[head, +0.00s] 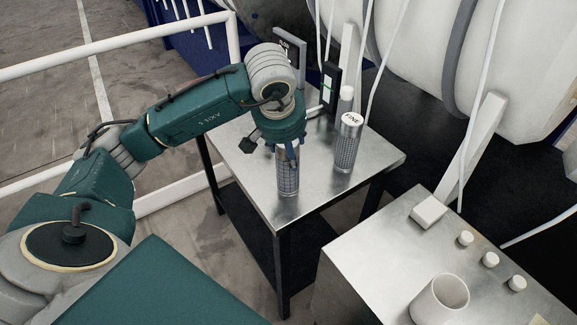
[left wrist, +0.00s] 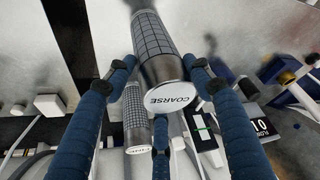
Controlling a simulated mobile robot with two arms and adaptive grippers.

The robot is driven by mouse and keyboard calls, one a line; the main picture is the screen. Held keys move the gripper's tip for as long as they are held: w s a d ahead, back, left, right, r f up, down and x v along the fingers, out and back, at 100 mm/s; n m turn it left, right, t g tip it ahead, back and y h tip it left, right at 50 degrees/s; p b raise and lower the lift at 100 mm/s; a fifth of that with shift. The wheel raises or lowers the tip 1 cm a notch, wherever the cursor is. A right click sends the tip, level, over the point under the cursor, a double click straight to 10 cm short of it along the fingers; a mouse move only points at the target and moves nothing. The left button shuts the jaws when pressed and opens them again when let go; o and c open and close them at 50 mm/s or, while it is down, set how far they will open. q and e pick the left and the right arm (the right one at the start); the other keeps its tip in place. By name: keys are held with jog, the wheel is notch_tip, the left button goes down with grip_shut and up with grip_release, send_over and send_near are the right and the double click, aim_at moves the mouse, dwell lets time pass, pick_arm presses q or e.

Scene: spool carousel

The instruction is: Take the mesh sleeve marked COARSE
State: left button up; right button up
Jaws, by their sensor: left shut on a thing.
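The mesh sleeve marked COARSE (left wrist: 157,50) is a metallic cylinder with a grid pattern and a white labelled cap in the left wrist view. It also shows in the head view (head: 288,180), upright at the near part of the metal table, its top hidden by my gripper. My left gripper (head: 287,153) is above it with blue fingers closed around its upper end, as the left wrist view (left wrist: 160,85) also shows. I cannot tell whether its base touches the table. A similar sleeve marked FINE (head: 347,146) stands to its right, apart from it. My right gripper is not in view.
The metal table (head: 235,160) has bare surface around the sleeves. A small black device (head: 330,88) and a white-topped item (head: 346,95) stand behind. A second metal surface (head: 370,262) at the lower right holds a pale cup (head: 440,300) and several small white pieces. A white railing (head: 100,42) runs at the left.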

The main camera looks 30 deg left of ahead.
pick_arm(q)
jog(key=shift+r, duration=0.1)
jog(key=shift+w+r, duration=0.1)
jog(key=shift+r, duration=0.45)
notch_tip(320, 180, up, 9)
jog(key=shift+b, duration=0.55)
notch_tip(320, 180, up, 10)
jog(key=p, duration=0.1)
jog(key=shift+f+p, duration=0.15)
jog(key=shift+p, duration=0.2)
